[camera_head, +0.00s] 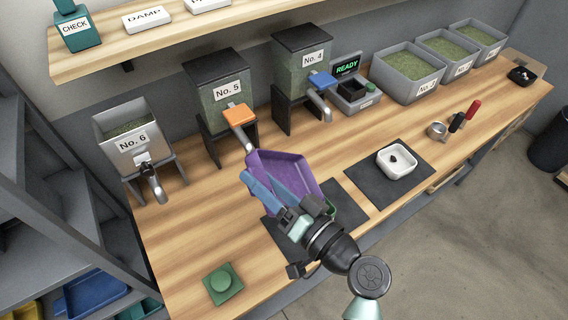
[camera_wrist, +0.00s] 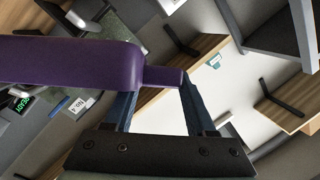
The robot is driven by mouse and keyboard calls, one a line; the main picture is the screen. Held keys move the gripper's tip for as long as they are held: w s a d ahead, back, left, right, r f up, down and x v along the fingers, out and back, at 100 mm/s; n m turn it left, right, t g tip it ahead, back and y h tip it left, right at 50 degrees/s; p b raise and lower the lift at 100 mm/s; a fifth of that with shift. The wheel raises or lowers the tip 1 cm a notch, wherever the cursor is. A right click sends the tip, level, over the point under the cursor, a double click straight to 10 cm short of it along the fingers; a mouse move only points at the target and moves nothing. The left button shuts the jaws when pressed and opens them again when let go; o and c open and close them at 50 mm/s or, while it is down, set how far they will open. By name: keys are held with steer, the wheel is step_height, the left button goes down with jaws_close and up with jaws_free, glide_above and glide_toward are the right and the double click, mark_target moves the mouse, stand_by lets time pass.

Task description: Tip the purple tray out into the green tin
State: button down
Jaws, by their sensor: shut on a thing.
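The purple tray (camera_head: 290,165) is held above the counter, over part of a dark mat. Its inside faces the head camera and no contents show there. My gripper (camera_head: 265,187) is shut on the tray's near left side. In the wrist view my gripper (camera_wrist: 160,88) has its two blue fingers on either side of a narrow purple tab of the tray (camera_wrist: 70,62).
A white dish (camera_head: 397,161) sits on another dark mat (camera_head: 366,185) to the right. The counter around the green tin is clear.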

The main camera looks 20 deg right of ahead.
steer(key=a+f+n+g+h, duration=0.1)
steer(key=a+f+n+h, duration=0.1)
steer(key=f, duration=0.5)
steer(key=a+f+n+g+h, duration=0.2)
steer(key=a+f+n, duration=0.2)
steer(key=a+f, duration=0.2)
steer(key=shift+w+f+n+g+h, duration=0.3)
steer(key=shift+w+f+n+h, duration=0.1)
steer(key=shift+f, duration=0.35)
